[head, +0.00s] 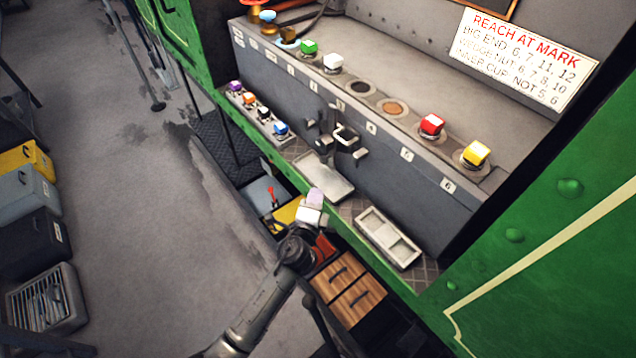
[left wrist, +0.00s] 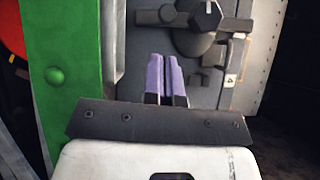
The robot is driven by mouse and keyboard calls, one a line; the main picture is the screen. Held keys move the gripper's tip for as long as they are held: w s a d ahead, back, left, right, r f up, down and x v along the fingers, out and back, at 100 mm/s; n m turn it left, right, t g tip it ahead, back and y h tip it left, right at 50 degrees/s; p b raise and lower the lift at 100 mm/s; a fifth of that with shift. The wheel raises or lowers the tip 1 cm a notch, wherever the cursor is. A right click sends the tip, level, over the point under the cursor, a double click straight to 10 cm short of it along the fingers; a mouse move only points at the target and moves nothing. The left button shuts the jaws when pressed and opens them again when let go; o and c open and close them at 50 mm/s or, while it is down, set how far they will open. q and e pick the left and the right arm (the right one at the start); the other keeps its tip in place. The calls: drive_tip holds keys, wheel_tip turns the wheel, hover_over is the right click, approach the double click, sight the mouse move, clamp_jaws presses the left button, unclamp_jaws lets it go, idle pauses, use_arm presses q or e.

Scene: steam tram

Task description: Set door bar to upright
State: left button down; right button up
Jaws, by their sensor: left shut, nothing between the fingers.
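A dark metal latch fitting (head: 346,136) with a light-edged loop sits on the grey front panel, between the numbered plates. I take it to be the door bar's fitting, but I cannot tell the bar's exact tilt. In the left wrist view, a dark knob with a pointer (left wrist: 206,17) and brackets (left wrist: 235,52) show on a grey plate beyond the fingers. My left gripper (head: 316,196) is low in front of the panel, below the latch and apart from it. Its lavender fingers (left wrist: 165,78) are shut and empty. My right gripper is out of view.
A metal tray (head: 324,178) and a divided tray (head: 388,238) sit on the ledge below the panel. Coloured-topped pieces, including a red one (head: 431,126), line the shelf above. The green side wall (head: 560,240) stands at right. Open floor (head: 130,220) lies at left.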

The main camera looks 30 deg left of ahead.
use_arm(q)
drive_tip(key=shift+v, duration=0.8)
